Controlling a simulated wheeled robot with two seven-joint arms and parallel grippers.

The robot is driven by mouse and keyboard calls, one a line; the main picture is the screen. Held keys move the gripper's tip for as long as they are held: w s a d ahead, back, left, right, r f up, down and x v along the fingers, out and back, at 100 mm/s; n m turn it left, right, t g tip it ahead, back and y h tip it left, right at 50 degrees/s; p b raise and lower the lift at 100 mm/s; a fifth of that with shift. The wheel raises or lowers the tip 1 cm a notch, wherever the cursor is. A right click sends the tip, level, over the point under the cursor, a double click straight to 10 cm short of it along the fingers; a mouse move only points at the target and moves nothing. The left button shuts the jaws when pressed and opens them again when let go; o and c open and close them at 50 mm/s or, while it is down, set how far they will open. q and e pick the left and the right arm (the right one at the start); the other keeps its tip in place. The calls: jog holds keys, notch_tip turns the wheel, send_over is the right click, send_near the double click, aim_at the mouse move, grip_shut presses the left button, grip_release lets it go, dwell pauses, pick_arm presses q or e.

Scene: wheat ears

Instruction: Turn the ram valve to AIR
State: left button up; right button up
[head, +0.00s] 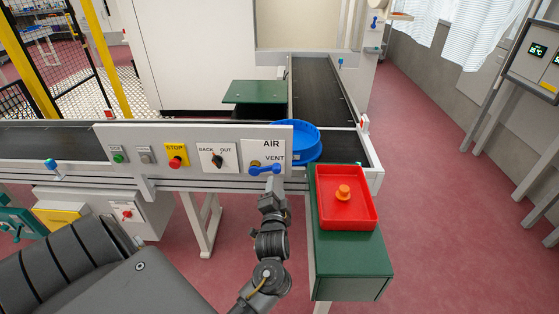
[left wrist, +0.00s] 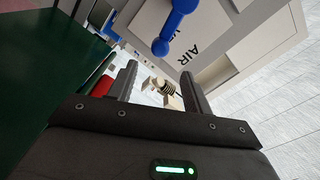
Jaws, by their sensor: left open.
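The ram valve has a blue lever handle (head: 265,169) on the right end of the white control panel. The handle lies nearly level, just below the VENT label, and AIR is printed above VENT. A brass-coloured part (head: 255,163) shows behind the handle's left end. My left gripper (head: 273,187) is just below the handle in the head view, partly hidden by its own wrist. In the left wrist view my left gripper (left wrist: 157,80) has its fingers apart with nothing held. The blue handle (left wrist: 175,28) is beyond the fingertips, apart from them. My right gripper is not in view.
The panel (head: 135,137) also carries a red STOP button (head: 175,162) and a BACK/OUT selector (head: 217,160). A blue round tray (head: 304,139) sits behind it on the conveyor. A red tray (head: 326,218) with an orange knob stands on a green box (head: 350,262) to the right.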

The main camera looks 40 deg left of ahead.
aim_at(277, 172)
pick_arm(q)
jog(key=x, duration=1.1)
jog(key=shift+p, duration=0.3)
jog(key=shift+s, duration=0.1)
jog(key=shift+c, duration=0.3)
grip_shut()
